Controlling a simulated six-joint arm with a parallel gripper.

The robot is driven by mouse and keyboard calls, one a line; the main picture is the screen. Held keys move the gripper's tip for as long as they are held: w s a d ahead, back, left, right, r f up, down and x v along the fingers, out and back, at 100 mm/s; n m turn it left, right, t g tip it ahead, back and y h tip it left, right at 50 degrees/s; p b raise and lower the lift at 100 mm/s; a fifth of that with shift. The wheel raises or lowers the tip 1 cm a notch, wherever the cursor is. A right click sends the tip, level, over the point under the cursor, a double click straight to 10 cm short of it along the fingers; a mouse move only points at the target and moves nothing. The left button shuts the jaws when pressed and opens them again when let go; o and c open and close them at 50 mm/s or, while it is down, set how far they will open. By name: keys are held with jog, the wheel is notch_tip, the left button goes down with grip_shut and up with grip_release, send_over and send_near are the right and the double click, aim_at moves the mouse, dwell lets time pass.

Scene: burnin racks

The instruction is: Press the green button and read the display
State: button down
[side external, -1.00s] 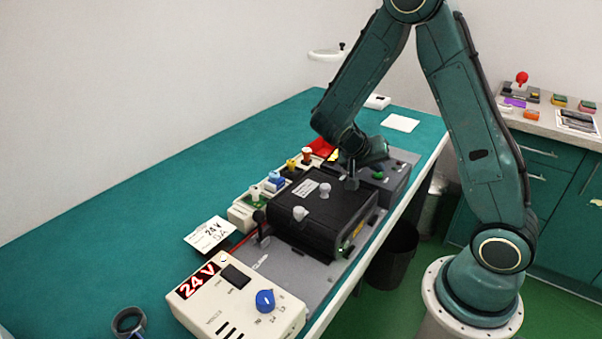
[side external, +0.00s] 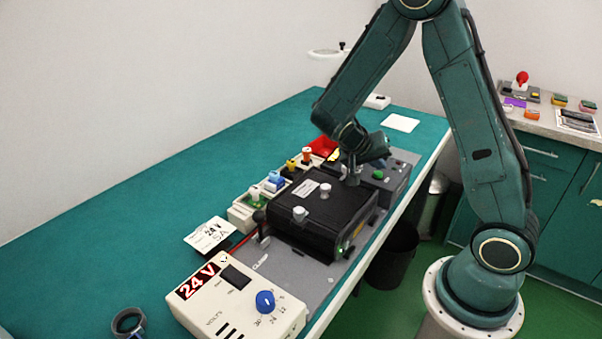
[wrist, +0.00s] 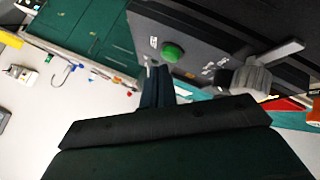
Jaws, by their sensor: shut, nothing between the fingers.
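The green button (side external: 378,174) is a round cap on top of a dark grey box (side external: 399,182) behind the black case. It shows clearly in the wrist view (wrist: 171,52). My gripper (side external: 352,181) is shut and empty, with its fingers pointing down just left of the button in the side view. In the wrist view the shut fingers (wrist: 157,72) are beside the button, with no contact that I can make out. I see no readable display on the dark box; small light markings there are too small to read.
A black case (side external: 335,215) with two light knobs stands in front of the fingers. A cream supply unit (side external: 212,312) labelled 24 V has a blue knob. Connectors and a red container (side external: 322,147) line the left side. Open green bench (side external: 120,225) lies further left.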

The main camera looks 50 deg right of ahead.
aim_at(374, 180)
jog(key=shift+r, duration=2.5)
jog(key=s+a+r+n+t+y, duration=0.4)
jog(key=s+a+r+n, duration=0.1)
jog(key=a, duration=0.5)
jog(key=s+a+r+n+t+y, duration=0.4)
jog(key=s+a+r+n, duration=0.2)
jog(key=a, duration=0.4)
jog(key=shift+r+n+y, duration=0.15)
jog(key=shift+n+y, duration=0.25)
jog(key=shift+n, duration=0.4)
dwell(2.7)
